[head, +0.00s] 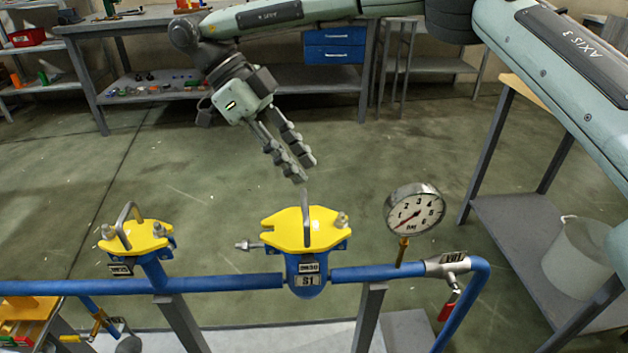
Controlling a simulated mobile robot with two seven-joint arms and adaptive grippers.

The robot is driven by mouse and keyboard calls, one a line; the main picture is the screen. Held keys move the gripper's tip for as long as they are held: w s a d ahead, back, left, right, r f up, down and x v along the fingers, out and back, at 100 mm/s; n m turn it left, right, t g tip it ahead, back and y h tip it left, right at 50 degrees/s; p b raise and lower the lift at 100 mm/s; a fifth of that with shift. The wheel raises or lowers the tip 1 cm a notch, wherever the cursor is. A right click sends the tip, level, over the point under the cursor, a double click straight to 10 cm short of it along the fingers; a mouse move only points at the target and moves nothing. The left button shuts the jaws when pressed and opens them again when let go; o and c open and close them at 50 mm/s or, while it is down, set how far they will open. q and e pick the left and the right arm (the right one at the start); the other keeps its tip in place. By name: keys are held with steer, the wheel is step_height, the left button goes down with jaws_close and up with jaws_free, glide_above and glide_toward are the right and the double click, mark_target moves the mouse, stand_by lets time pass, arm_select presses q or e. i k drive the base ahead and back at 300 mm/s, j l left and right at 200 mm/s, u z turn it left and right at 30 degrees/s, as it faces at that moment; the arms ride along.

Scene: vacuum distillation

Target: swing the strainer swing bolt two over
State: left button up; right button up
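The strainer S1 (307,278) stands in the blue pipe run at the lower middle, with its yellow lid (300,230) on top and a grey handle (306,212) rising from the lid. One swing bolt (248,246) sticks out sideways to the left, clear of the lid's left slot. The other swing bolt (342,220) stands upright at the lid's right end, its nut over the lid. My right gripper (307,171) points down just above the handle. Its fingers look a narrow gap apart, with nothing seen between them. My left gripper is out of view.
A second yellow-lidded strainer (138,237) stands to the left. A pressure gauge (414,209) rises right of S1, beside a red-handled valve (449,306). A shelf with a white bucket (578,254) stands at the right. Open floor lies behind the pipe.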

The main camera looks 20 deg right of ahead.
mark_target(253, 245)
steer(key=k, duration=1.5)
